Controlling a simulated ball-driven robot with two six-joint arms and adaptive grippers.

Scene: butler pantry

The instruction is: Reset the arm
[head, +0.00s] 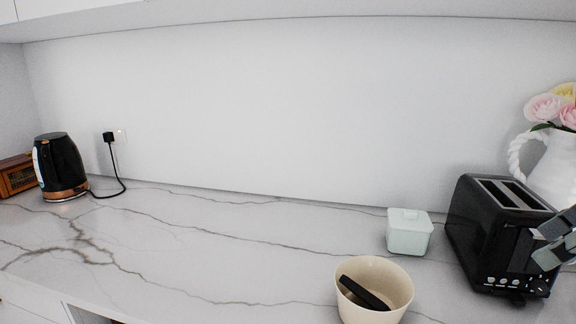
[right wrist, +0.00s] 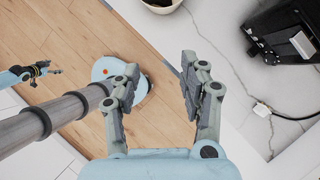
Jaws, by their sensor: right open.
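My right gripper (head: 556,243) shows at the right edge of the head view, in front of the black toaster's right end. In the right wrist view my right gripper (right wrist: 158,82) has its two grey fingers wide apart, with nothing between them. It points over the wooden floor beside the counter edge. My left gripper (right wrist: 40,70) shows small at the left of the right wrist view, away from the counter. Its jaws are too small to read. It is not seen in the head view.
The marble counter (head: 220,245) holds a black toaster (head: 480,235), a cream bowl (head: 375,300) with a dark item inside, a pale green lidded box (head: 408,236), a white flower vase (head: 553,170) and a black kettle (head: 60,165). The counter's middle is clear.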

